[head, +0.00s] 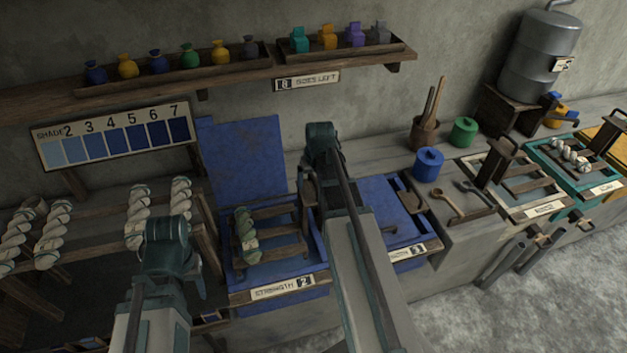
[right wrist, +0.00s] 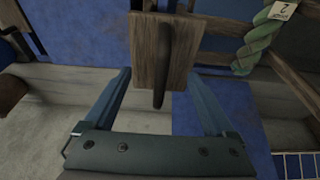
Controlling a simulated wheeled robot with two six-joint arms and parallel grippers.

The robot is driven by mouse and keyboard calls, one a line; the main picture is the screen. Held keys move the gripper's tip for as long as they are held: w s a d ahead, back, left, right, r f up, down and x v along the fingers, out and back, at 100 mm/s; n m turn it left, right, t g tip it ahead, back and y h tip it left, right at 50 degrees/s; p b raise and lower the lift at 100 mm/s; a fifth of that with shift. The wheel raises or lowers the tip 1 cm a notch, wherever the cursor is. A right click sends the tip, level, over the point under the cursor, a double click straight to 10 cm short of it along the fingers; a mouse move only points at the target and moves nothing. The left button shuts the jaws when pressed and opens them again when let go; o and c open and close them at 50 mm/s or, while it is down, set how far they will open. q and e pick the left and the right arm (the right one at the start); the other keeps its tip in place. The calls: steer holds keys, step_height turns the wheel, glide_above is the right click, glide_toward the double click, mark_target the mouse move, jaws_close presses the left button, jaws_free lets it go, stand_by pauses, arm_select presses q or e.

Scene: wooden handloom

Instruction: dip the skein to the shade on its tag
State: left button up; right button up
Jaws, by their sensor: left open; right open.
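A green twisted skein (head: 246,235) lies on the wooden rack of the open blue vat (head: 278,285), whose plate reads STRENGTH 2. In the right wrist view the skein (right wrist: 262,38) carries a pale tag (right wrist: 283,9) that seems to read 2. My right gripper (right wrist: 158,78) is open above the vat's right side. A wooden block with a dark handle (right wrist: 163,55) shows between its fingers; I cannot tell whether they touch it. My left gripper (head: 170,240) is open in front of the left rack, its fingertips mostly hidden. The shade card (head: 115,135) shows blues darkening to 7.
Several white skeins (head: 55,235) hang at the left. A second blue vat (head: 385,205) stands right of my right arm. Further right are a blue pot (head: 428,165), a green pot (head: 464,131), more vats and a metal tank (head: 540,55). A shelf (head: 180,80) holds dye bags.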

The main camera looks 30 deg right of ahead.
steer(key=shift+o, duration=0.4)
steer(key=shift+r, duration=0.1)
step_height(320, 180, up, 7)
steer(key=p, duration=0.7)
